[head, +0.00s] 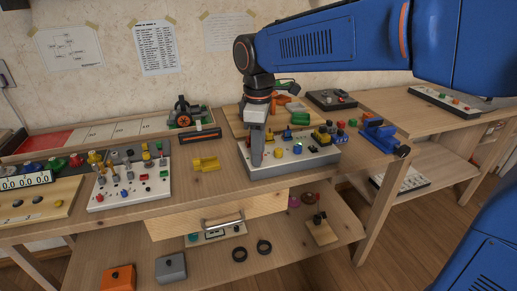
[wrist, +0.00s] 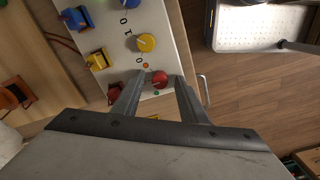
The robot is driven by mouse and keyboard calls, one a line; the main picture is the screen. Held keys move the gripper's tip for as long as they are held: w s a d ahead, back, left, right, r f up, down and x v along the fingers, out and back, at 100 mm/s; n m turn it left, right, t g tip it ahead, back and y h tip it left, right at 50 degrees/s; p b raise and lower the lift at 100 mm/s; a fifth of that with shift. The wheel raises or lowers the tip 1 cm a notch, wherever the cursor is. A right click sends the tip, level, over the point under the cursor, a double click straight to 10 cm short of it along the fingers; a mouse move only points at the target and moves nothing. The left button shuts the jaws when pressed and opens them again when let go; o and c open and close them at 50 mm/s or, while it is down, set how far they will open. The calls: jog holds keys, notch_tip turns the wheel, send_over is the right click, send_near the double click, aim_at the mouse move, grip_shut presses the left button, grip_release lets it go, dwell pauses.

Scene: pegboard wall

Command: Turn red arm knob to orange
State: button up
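A white control panel (head: 300,160) lies on the workbench; it also shows in the wrist view (wrist: 108,48). In the wrist view a round red knob (wrist: 161,77) sits near the panel's end. A small orange dot (wrist: 146,66) is at its upper left and a green dot (wrist: 155,92) is below it. The knob's pointing direction is too small to tell surely. My gripper (wrist: 159,84) is open, with one finger on each side of the red knob; contact is unclear. In the head view my gripper (head: 257,160) points down at the panel's left end and hides the knob.
A yellow knob (wrist: 146,42), a blue knob (wrist: 131,4) and a dark red part (wrist: 114,93) are on the panel near my gripper. A yellow block (head: 206,164) lies left of the panel. A blue vise (head: 378,132) is at the right bench edge. A drawer (head: 220,215) is below.

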jog(key=shift+c, duration=0.4)
grip_shut()
jog(key=shift+m, duration=0.4)
jog(key=m, duration=0.5)
jog(key=shift+m, duration=0.3)
jog(key=m, duration=0.5)
jog(key=shift+m, duration=0.4)
jog(key=shift+o, duration=0.4)
grip_release()
